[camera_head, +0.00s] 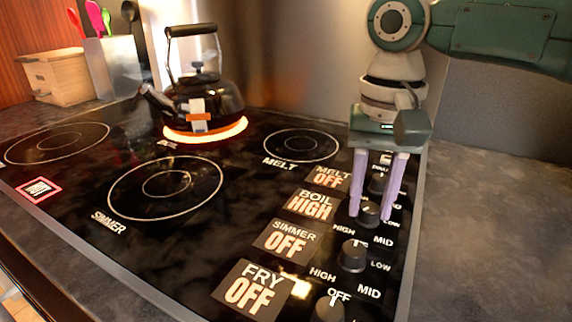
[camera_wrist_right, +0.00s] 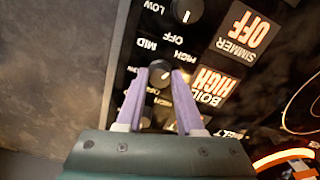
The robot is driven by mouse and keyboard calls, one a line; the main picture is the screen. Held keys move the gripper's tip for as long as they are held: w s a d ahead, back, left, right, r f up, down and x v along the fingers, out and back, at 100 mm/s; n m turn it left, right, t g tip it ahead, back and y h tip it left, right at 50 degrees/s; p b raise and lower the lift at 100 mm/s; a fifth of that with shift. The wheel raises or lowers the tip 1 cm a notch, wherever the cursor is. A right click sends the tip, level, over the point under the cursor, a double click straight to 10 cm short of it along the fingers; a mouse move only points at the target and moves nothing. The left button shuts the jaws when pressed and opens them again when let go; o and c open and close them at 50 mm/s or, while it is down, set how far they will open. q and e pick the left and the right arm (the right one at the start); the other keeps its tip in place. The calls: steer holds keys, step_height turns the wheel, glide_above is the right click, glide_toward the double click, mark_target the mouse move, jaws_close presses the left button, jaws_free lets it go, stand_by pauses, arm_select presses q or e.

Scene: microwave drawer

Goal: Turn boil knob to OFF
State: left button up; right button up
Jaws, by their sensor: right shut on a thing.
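The boil knob (camera_head: 368,212) is a small dark round knob on the right side of the black cooktop, beside the display that reads BOIL HIGH (camera_head: 310,205). My right gripper (camera_head: 371,217) reaches down from above, with its two pale purple fingers on either side of this knob. In the right wrist view the fingertips (camera_wrist_right: 165,72) close on the boil knob (camera_wrist_right: 161,74), which is partly hidden by them. The display there also reads BOIL HIGH (camera_wrist_right: 215,85). My left gripper is not in view.
A dark kettle (camera_head: 205,100) stands on the glowing back-left burner. The simmer knob (camera_head: 354,256) and fry knob (camera_head: 330,306) lie nearer the front, and the melt knob (camera_head: 378,184) is just behind. The MELT, SIMMER and FRY displays read OFF. Grey counter (camera_head: 490,230) lies clear at right.

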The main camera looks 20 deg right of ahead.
jaws_close()
